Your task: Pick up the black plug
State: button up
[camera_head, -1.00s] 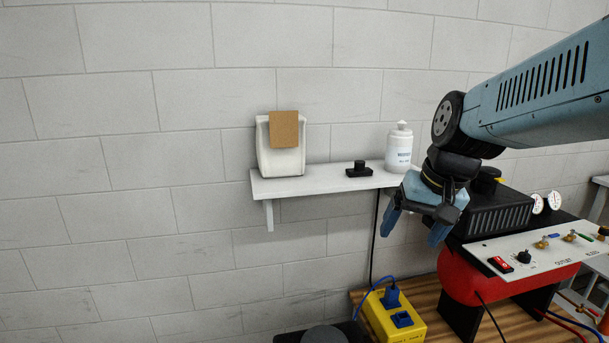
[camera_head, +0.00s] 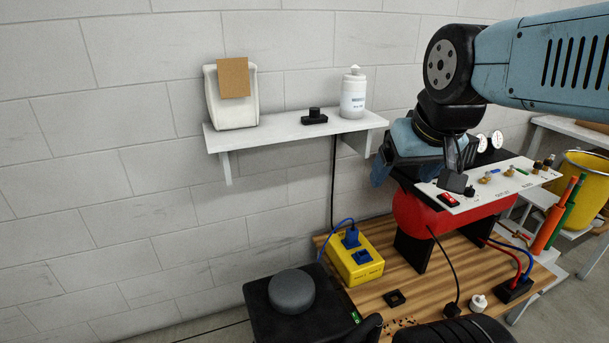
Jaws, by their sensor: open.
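A small black plug (camera_head: 452,309) appears to stand at the end of a black cable on the wooden table, near its front edge. The cable rises from it toward the red machine. My gripper (camera_head: 416,178) is above and behind the plug, in front of the red machine, with its blue and dark fingers apart and nothing seen between them. It is well clear of the plug.
A yellow socket box (camera_head: 356,262) with a blue plug and a flat black piece (camera_head: 396,299) are on the table. The red machine (camera_head: 440,212) stands behind. A white shelf (camera_head: 270,135) holds a bottle (camera_head: 353,95). A white knob-like item (camera_head: 479,302) sits beside the plug.

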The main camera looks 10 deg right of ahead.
aim_at(451, 310)
jog(key=z, duration=1.25)
